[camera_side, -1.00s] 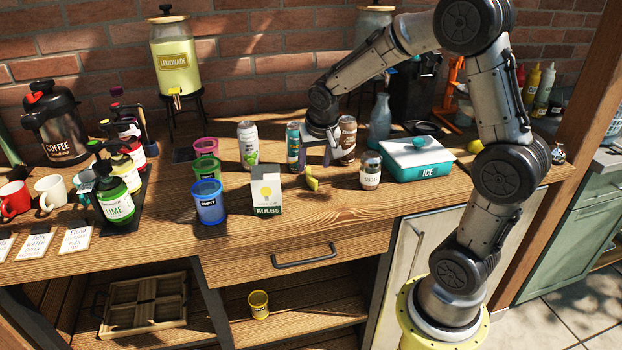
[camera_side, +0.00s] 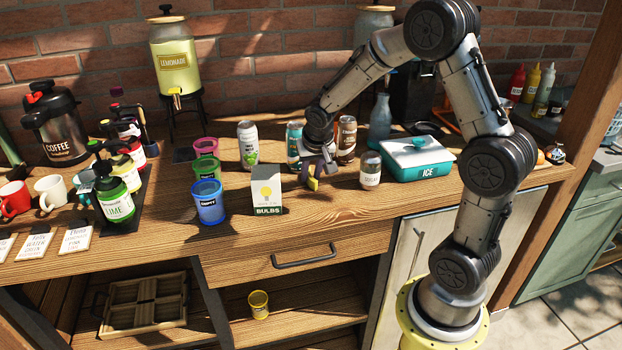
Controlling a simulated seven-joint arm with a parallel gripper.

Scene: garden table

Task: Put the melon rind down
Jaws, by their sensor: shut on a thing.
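The melon rind (camera_side: 313,184) is a small yellow-green piece at the middle of the wooden counter, just right of the bulbs box. My gripper (camera_side: 314,175) reaches down to it from behind and above and is shut on it. The fingers hide part of the rind. I cannot tell whether its lower edge touches the counter or hangs slightly above it.
The bulbs box (camera_side: 266,190) stands close on the left and the sugar jar (camera_side: 370,170) close on the right. Bottles and cans, including a brown one (camera_side: 346,139), stand behind. A white and teal ice box (camera_side: 416,158) is farther right. The counter front (camera_side: 330,210) is clear.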

